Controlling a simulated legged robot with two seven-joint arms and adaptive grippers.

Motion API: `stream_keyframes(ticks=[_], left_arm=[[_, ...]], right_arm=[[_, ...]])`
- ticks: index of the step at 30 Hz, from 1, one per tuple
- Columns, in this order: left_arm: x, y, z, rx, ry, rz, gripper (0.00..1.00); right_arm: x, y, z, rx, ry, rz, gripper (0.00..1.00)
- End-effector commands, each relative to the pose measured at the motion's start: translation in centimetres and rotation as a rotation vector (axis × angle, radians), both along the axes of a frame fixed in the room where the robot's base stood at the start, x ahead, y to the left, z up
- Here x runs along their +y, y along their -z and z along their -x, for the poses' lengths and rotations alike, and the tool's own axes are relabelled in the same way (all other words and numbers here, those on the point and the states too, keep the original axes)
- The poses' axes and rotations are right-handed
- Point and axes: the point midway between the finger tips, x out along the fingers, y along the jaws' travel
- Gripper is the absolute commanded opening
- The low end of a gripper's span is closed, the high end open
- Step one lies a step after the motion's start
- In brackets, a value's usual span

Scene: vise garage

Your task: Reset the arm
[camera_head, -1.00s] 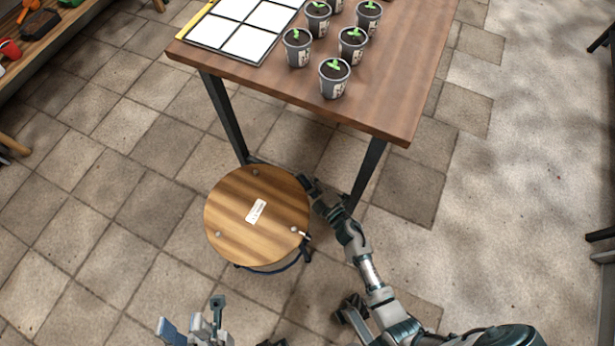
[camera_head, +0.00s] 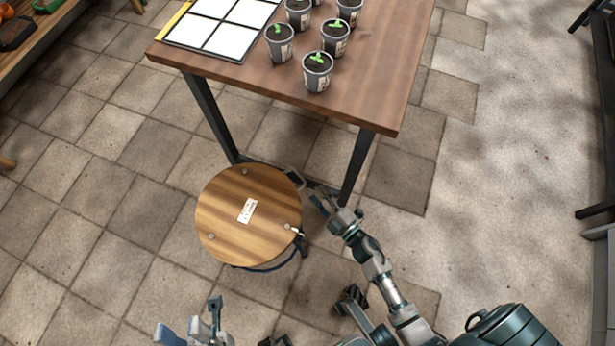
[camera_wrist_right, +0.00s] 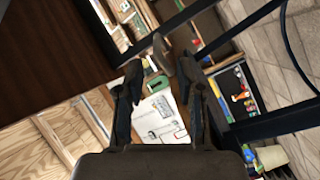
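My right arm reaches up from the lower right in the head view. Its gripper (camera_head: 304,188) is at the right edge of the round wooden stool (camera_head: 235,200), in front of the table legs. In the right wrist view the gripper's two dark fingers (camera_wrist_right: 150,62) stand apart with nothing held between them. Whether it touches the stool is unclear. My left gripper (camera_head: 192,325) is at the bottom edge of the head view, partly cut off. Its finger opening does not show clearly.
A wooden table (camera_head: 370,90) stands beyond the stool, with several potted seedlings (camera_head: 317,72) and a white-celled tray (camera_head: 229,38) on it. A shelf (camera_head: 45,50) with tools is at upper left. Paved floor (camera_head: 500,200) is open at right.

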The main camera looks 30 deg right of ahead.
Motion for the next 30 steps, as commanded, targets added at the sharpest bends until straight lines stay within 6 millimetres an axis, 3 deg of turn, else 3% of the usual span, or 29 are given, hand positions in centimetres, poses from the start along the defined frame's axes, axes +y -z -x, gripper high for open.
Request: stream_keyframes(ticks=[7, 24, 28, 30], left_arm=[[0.0, 0.0, 0.0, 0.000, 0.000, 0.000, 0.40], [0.0, 0.1, -0.3, 0.003, 0.000, 0.000, 0.40], [0.0, 0.0, 0.0, -0.001, 0.000, 0.001, 0.40], [0.0, 0.0, 0.0, 0.000, 0.000, 0.000, 0.40]], right_arm=[[-0.5, 0.1, 2.3, 0.001, 0.002, -0.001, 0.37], [-0.4, 0.0, 2.3, -0.001, 0.001, -0.002, 0.37], [0.5, -2.4, 2.2, -0.053, -0.027, -0.050, 0.37], [1.8, -5.6, 2.2, -0.123, -0.068, -0.120, 0.37]])
